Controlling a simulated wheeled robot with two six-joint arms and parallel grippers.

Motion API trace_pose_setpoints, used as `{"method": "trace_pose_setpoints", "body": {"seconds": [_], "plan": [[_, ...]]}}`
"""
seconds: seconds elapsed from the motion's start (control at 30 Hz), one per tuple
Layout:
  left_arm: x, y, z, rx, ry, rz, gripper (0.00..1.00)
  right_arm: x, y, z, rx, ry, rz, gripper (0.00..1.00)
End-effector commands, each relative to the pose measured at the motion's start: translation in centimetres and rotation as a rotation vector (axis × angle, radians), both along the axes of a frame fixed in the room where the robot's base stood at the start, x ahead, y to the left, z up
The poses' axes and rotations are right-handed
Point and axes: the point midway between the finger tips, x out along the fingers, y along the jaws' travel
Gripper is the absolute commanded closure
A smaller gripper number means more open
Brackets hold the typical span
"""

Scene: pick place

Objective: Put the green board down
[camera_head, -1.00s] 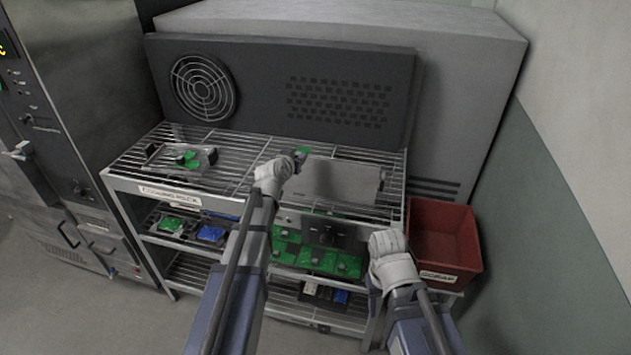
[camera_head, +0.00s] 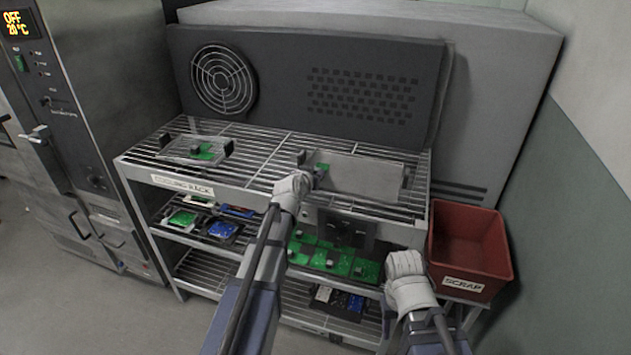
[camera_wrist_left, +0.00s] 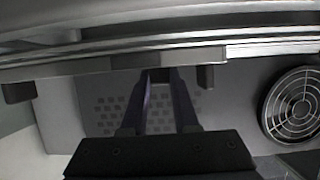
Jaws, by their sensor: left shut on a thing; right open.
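My left gripper (camera_head: 314,174) is shut over the rack's top shelf, at the left end of a flat grey tray (camera_head: 370,181). A small green patch of the green board (camera_head: 323,167) shows at its fingertips; the rest is hidden or too small to make out. In the left wrist view the fingers (camera_wrist_left: 159,76) meet at a grey bar with dark tabs, and no green shows there. I cannot tell whether the board touches the tray. My right gripper (camera_head: 405,262) is open and empty, low in front of the rack, its fingertips hard to make out.
The cooling rack (camera_head: 265,145) has a second tray (camera_head: 178,154) with a green board at its left. Lower shelves hold several green and blue boards (camera_head: 335,258). A red scrap bin (camera_head: 470,235) stands at right. A dark fan panel (camera_head: 290,85) closes the back.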

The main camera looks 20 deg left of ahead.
Motion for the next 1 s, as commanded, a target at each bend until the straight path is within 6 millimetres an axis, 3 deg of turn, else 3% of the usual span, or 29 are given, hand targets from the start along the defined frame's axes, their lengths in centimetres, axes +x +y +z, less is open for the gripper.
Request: {"method": "trace_pose_setpoints", "body": {"seconds": [0.4,0.43,0.67,1.0], "plan": [[0.0,0.0,-0.69,0.0,0.0,0.0,1.0,0.0,0.0,-0.69,0.0,0.0,0.0,0.5],[0.0,0.0,-0.57,0.0,0.0,0.0,0.69,0.0,-0.01,-0.57,0.0,0.0,0.0,0.5],[0.0,0.0,-0.51,0.0,0.0,0.0,0.43,0.0,0.0,-0.51,0.0,0.0,0.0,0.5],[0.0,0.0,-0.35,0.0,0.0,0.0,0.41,0.0,0.0,-0.34,0.0,0.0,0.0,0.5]]}}
